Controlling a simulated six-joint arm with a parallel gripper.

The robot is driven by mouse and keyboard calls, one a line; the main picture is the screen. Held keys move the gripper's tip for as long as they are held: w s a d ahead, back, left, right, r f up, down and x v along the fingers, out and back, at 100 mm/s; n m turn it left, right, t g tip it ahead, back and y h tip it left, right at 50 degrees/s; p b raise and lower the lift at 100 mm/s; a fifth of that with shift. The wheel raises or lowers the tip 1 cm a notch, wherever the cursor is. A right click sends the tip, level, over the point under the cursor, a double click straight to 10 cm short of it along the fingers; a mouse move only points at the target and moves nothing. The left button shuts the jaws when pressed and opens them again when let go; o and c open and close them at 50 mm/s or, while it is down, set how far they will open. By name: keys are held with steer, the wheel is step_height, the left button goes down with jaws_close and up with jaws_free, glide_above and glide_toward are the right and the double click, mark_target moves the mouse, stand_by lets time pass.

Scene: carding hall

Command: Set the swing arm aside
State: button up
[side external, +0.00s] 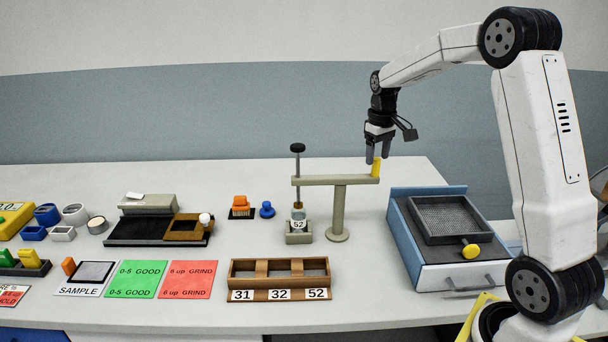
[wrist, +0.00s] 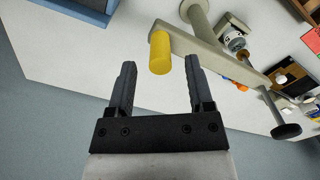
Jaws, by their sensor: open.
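The swing arm (side external: 330,181) is a beige horizontal bar on top of a round-based post (side external: 338,215). A yellow peg (side external: 376,168) stands upright at its right end. In the wrist view the yellow peg (wrist: 160,53) shows just beyond and between the fingertips, at the end of the bar (wrist: 212,50). The bar's left end reaches the dark-knobbed rod (side external: 298,165) above a small jar labelled 52 (side external: 298,217) in a beige holder. My gripper (side external: 377,160) is open and empty, with its fingertips close to the yellow peg. I cannot tell whether they touch it.
A blue box (side external: 420,262) with a dark mesh tray (side external: 451,219) and yellow knob stands at the right. A wooden rack (side external: 279,279) labelled 31, 32, 52 lies in front. Green (side external: 136,280) and red (side external: 188,280) cards lie left. The table behind the post is clear.

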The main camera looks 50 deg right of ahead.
steer(key=shift+f, duration=1.9)
jaws_close()
steer(key=shift+r, duration=0.1)
